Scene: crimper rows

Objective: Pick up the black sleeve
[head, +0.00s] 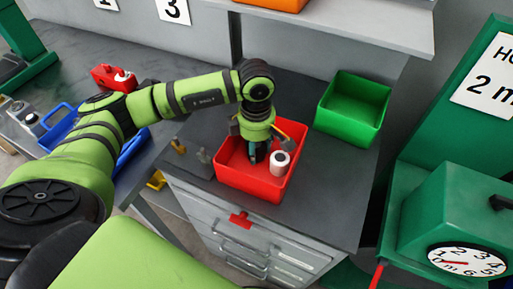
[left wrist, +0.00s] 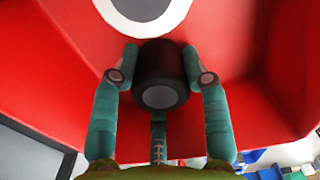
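The black sleeve (left wrist: 162,72) is a short dark cylinder with a grey round end towards the camera. In the left wrist view it lies between the teal fingers of my left gripper (left wrist: 162,68), which meet its two sides. In the head view my left gripper (head: 257,153) points down into the red bin (head: 232,187), and the sleeve is mostly hidden by it. A white sleeve (head: 280,163) with a dark hole stands in the bin just right of the gripper. It also shows at the top of the left wrist view. My right gripper is out of view.
A green bin (head: 353,108) stands right of the red bin on the dark bench top (head: 320,190). Small grey parts (head: 204,158) lie to its left. A shelf (head: 350,27) overhangs the back. A green machine with a dial (head: 467,260) stands at the right.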

